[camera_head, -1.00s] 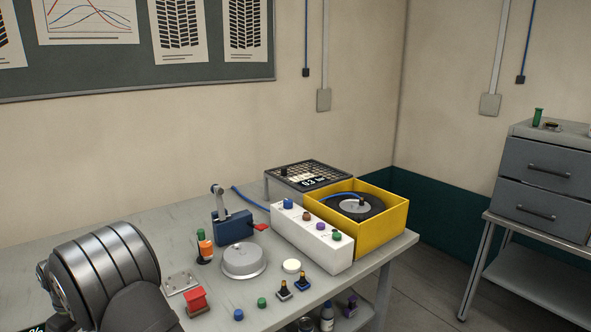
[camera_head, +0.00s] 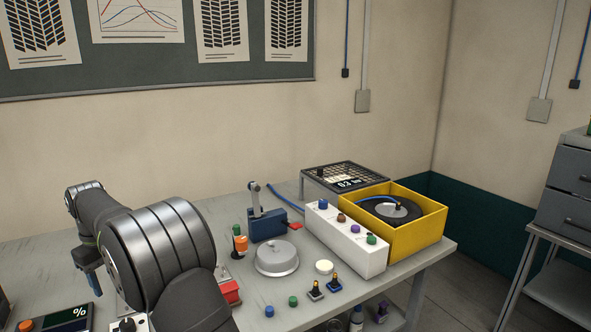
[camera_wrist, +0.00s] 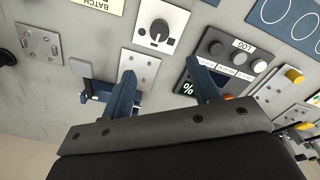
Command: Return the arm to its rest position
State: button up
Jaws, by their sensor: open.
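My gripper (camera_wrist: 160,75) is open, with its two blue fingers apart and nothing between them in the wrist view. It hangs above the bench, over a panel with a dark knob (camera_wrist: 159,30) and a plate with small holes (camera_wrist: 139,69). In the head view one blue finger of my gripper (camera_head: 93,280) shows below my wrist at the left. My arm covers part of the bench there. A black tyre (camera_head: 388,208) lies in the yellow box (camera_head: 397,244) at the right, well apart from my gripper.
The white box (camera_head: 341,252) with coloured knobs stands beside the yellow box. A blue lever device (camera_head: 268,225), a grey round dome (camera_head: 276,258) and a red block (camera_head: 230,292) stand nearer my arm. A percent display (camera_head: 70,317) is at the lower left. The bench's back left is bare.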

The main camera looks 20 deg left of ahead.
aim_at(127, 322)
notch_tip(127, 322, down, 15)
jog(key=shift+r, duration=0.1)
jog(key=shift+r+m, duration=0.1)
jog(key=shift+m, duration=0.7)
jog(key=m, duration=0.4)
jog(key=shift+w, duration=0.1)
jog(key=m, duration=0.6)
jog(key=shift+d+m, duration=0.15)
jog(key=shift+m, duration=0.15)
jog(key=shift+r, duration=0.7)
